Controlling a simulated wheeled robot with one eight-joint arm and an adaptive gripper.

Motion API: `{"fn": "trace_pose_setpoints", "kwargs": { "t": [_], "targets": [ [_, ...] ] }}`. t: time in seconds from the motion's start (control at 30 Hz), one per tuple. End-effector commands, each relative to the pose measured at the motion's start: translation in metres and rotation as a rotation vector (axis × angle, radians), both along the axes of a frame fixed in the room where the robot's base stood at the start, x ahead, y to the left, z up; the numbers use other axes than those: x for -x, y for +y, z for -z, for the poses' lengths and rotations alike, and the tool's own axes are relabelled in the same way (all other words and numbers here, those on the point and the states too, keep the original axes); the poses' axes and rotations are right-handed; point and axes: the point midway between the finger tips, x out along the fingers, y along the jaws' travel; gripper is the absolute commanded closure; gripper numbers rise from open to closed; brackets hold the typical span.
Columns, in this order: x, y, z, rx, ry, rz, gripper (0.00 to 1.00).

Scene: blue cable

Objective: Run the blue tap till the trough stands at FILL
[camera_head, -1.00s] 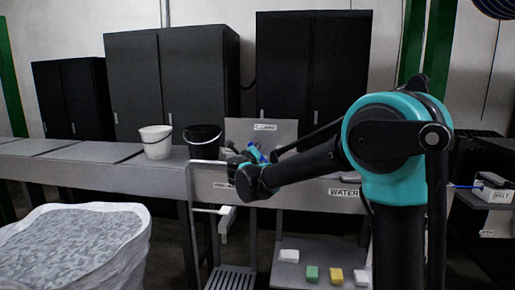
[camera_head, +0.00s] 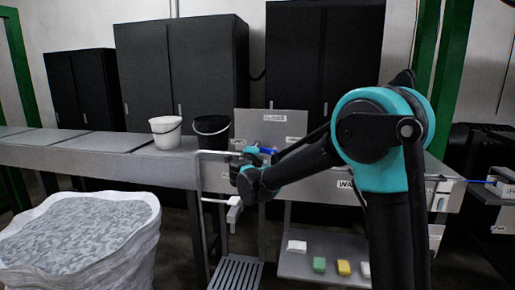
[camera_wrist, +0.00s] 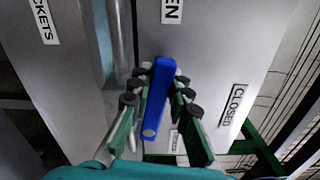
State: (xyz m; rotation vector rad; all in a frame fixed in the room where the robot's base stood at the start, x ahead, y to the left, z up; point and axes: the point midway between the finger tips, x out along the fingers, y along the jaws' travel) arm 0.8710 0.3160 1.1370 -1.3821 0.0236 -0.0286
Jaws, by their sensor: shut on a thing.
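The blue tap handle (camera_wrist: 160,95) is a flat bar between the fingers of my gripper (camera_wrist: 161,80), which is shut on it in the wrist view. Beyond its far end is a sign ending in "EN" (camera_wrist: 172,10); a "CLOSED" sign (camera_wrist: 233,104) is to the right. In the head view the blue handle (camera_head: 268,151) shows as a small bar beside my gripper (camera_head: 249,160), in front of a grey back panel (camera_head: 270,122). The grey trough front (camera_head: 315,187) is partly behind my arm. I cannot make out the water level or a FILL mark.
A white bucket (camera_head: 166,134) and a black bucket (camera_head: 212,132) stand on the grey counter (camera_head: 90,150). A large white sack (camera_head: 130,245) is at lower left. A low shelf (camera_head: 310,268) holds coloured blocks. A sign ending in "CKETS" (camera_wrist: 44,22) shows in the wrist view.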

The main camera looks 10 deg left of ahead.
Motion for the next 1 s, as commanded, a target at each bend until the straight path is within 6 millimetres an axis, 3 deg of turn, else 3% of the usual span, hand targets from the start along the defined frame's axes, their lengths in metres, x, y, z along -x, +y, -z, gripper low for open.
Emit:
{"fn": "trace_pose_setpoints", "kwargs": {
  "t": [0.57,0.6,0.73,1.0],
  "targets": [
    [0.0006,0.0008,0.0028,0.030,0.002,-0.001,1.00],
    [0.0006,0.0009,0.0028,0.029,0.002,-0.001,0.77],
    [0.0005,0.0007,0.0025,0.029,0.002,-0.001,0.61],
    [0.0004,0.0005,0.0022,0.029,0.002,0.000,0.60]
  ]
}}
